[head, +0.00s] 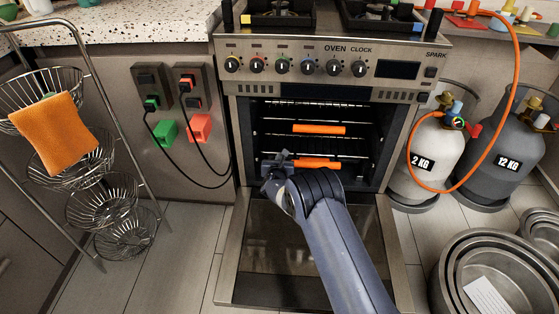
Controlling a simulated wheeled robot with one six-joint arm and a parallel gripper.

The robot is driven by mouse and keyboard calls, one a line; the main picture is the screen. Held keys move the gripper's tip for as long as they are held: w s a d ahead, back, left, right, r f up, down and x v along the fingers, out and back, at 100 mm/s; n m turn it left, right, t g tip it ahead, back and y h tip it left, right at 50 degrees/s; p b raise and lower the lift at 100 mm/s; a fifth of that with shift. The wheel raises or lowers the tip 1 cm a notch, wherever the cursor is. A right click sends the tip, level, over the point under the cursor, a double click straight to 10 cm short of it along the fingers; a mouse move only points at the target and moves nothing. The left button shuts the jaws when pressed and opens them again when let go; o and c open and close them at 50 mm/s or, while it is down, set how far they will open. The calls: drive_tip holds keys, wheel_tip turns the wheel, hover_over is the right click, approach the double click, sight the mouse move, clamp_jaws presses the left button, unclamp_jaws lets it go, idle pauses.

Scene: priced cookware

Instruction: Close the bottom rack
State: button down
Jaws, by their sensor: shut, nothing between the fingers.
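The oven (318,76) stands ahead with its glass door (270,262) folded down open. Inside are two wire racks, each with an orange bar at its front. The upper rack (318,129) shows above. The bottom rack (305,163) is lower, close to the door level. My gripper (278,160) is shut and empty at the left end of the bottom rack's orange bar. I cannot tell whether it touches the bar. My arm covers part of the open door and the lower right of the oven mouth.
A wire basket stand (100,200) with an orange cloth (55,130) is at left. A white gas cylinder (435,155) and a grey one (500,150) stand right of the oven. Round metal pans (500,265) lie at lower right. Floor left of the door is clear.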

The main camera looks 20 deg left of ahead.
sight(280, 152)
drive_tip(key=shift+w, duration=0.25)
drive_tip(key=b+x, duration=0.3)
drive_tip(key=shift+w+a+r+b, duration=0.15)
drive_tip(key=shift+w+r+b, duration=0.05)
drive_tip(key=shift+w+b, duration=0.15)
drive_tip(key=shift+w+a+r, duration=0.15)
drive_tip(key=shift+w+r, duration=0.05)
drive_tip(key=shift+w, duration=0.3)
